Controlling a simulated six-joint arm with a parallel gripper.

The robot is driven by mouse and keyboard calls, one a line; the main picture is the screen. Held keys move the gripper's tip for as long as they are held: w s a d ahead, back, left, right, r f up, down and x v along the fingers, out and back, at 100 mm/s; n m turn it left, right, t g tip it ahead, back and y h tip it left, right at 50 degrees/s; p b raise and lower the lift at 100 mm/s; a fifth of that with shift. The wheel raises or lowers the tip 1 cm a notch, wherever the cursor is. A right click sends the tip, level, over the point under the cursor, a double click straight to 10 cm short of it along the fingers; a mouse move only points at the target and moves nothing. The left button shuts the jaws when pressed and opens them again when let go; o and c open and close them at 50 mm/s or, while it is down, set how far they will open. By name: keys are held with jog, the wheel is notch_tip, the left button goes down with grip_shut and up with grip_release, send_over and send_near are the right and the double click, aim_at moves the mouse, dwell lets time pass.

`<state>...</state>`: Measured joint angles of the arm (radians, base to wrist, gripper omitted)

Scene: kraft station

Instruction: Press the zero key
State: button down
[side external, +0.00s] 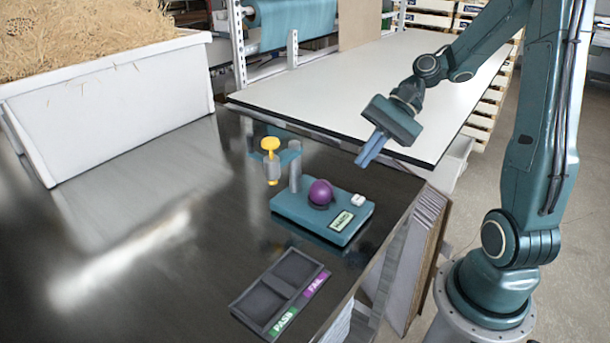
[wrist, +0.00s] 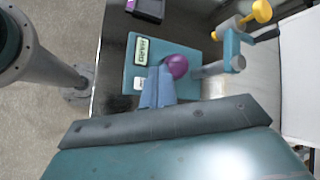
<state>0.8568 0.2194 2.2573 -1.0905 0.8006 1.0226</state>
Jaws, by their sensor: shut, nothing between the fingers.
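The teal tester (side external: 300,212) sits on the dark bench with a small white key (side external: 358,199) at its right rear corner. A purple ball (side external: 320,192) rests on the tester. My gripper (side external: 362,165) is shut and empty, above the tester and apart from the key. In the wrist view its fingertips (wrist: 158,68) overlap the tester.
A post with a yellow-knobbed plunger (side external: 271,158) rises from the tester's back left. A dark tray marked PASS and FAIL (side external: 243,308) lies in front. A white bin of straw (side external: 110,105) and a white table (side external: 330,85) stand behind. The bench's left side is clear.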

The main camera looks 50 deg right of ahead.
jog(key=shift+f, duration=3.15)
jog(key=shift+f, duration=0.85)
dwell(0.8)
jog(key=shift+r, duration=0.85)
jog(key=shift+r, duration=0.1)
jog(key=shift+r, duration=2.4)
